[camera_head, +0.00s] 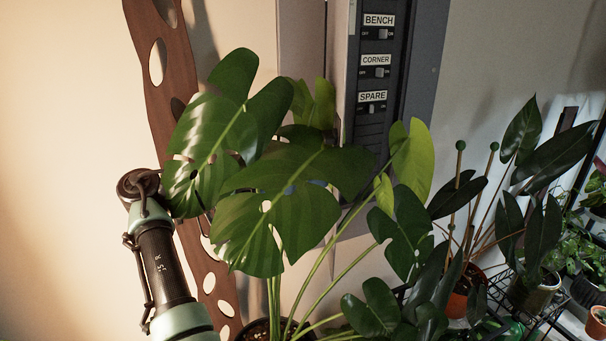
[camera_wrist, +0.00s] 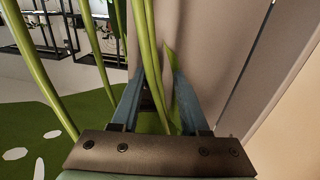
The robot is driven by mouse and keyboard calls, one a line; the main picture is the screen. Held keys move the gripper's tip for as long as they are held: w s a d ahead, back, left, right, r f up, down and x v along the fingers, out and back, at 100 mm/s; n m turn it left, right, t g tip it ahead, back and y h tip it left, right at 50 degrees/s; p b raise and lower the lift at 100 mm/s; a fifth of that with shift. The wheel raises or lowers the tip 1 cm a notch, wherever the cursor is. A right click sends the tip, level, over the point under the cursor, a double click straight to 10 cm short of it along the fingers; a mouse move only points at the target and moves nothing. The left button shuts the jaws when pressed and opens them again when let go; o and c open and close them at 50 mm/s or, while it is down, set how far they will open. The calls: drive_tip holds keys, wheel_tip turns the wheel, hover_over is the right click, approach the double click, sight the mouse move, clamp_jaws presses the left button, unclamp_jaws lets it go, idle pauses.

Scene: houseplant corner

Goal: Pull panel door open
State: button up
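A grey panel box (camera_head: 423,70) on the wall shows a dark column of switches (camera_head: 374,135) labelled BENCH, CORNER and SPARE. A pale flat piece (camera_head: 300,40) left of the switches looks like the panel door; its lower part is hidden by leaves and its angle is unclear. In the wrist view a pale upright surface with a dark seam (camera_wrist: 247,75) stands to the right of my gripper (camera_wrist: 158,80). The two blue fingers are apart. Green stems (camera_wrist: 153,60) pass across the gap; I cannot tell whether they lie between the fingers. Leaves hide my gripper in the head view.
A large monstera (camera_head: 290,200) stands in front of the panel, its leaves overlapping my arm's far end. A brown perforated board (camera_head: 160,95) leans at left. More potted plants, including an orange pot (camera_head: 466,292), crowd the right. The wall at far left is bare.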

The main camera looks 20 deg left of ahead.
drive_tip(key=shift+f, duration=0.1)
drive_tip(key=b+v, duration=0.3)
drive_tip(key=v, duration=1)
drive_tip(key=shift+b, duration=0.3)
drive_tip(key=shift+d, duration=0.1)
